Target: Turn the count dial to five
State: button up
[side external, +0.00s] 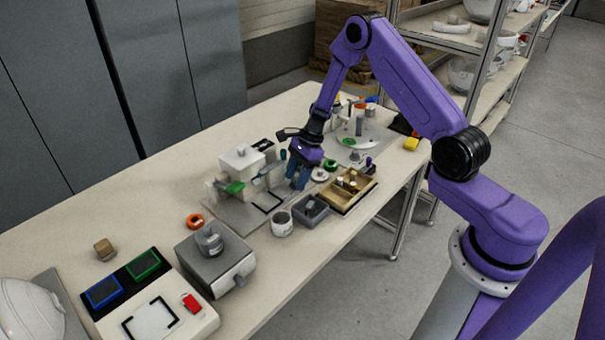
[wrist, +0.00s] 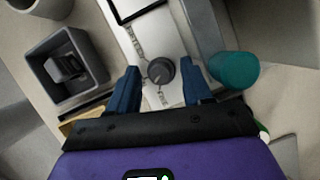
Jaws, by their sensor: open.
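The count dial (wrist: 160,71) is a small dark grey round knob on a light grey plate (wrist: 172,35) in the wrist view. Small dark lettering stands on the plate around it, too small to read surely. My gripper (wrist: 159,77) has its two blue fingers apart, one on each side of the dial, with gaps visible between fingers and knob. Whether the fingertips are level with the knob or above it I cannot tell. In the side view my gripper (side external: 299,175) points down over the plate's right end, and the dial is hidden there.
A grey open box (wrist: 65,66) with a grey piece inside is left of the dial; a teal cylinder (wrist: 234,70) stands close by the right finger. In the side view, a wooden tray (side external: 352,203), a white cup (side external: 282,224) and a white block fixture (side external: 243,160) crowd around.

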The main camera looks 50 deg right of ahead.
jog(key=shift+s+a+m+t+h, duration=0.1)
jog(key=shift+m+t+h, duration=0.3)
jog(key=shift+m, duration=1.1)
jog(key=shift+m+t+h, duration=0.2)
jog(key=shift+m+t, duration=0.4)
jog(key=shift+m, duration=0.9)
jog(key=v, duration=1.7)
jog(key=s+a+r+n+g, duration=0.1)
jog(key=s+a+r+n, duration=0.1)
jog(key=s+a+n, duration=0.5)
jog(key=s+a+r+n+g, duration=0.2)
jog(key=s+a+n, duration=0.6)
jog(key=n, duration=0.7)
jog(key=shift+s+r+g+h, duration=0.3)
jog(key=shift+s+r, duration=0.25)
jog(key=shift+s, duration=0.1)
